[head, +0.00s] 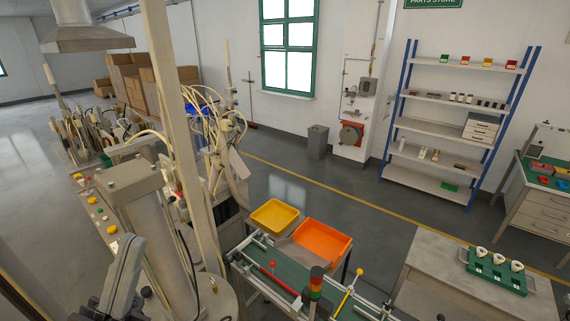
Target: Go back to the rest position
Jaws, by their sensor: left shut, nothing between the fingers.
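My left gripper (127,262) is at the lower left, a grey shape pointing up, in front of the control desk and machine post. It is shut and empty, and nothing hangs from it. Its lower part runs out of the bottom edge. My right gripper is not in view. A green tray (513,284) with white bulb-like pieces (499,261) stands on the grey bench at the lower right, well away from my left gripper.
A conveyor (262,262) with a signal light (316,283) runs along the bottom middle. A yellow bin (274,216) and an orange bin (322,241) stand behind it. The control desk (98,212) is close to my left gripper. Shelves (432,132) stand at the back right.

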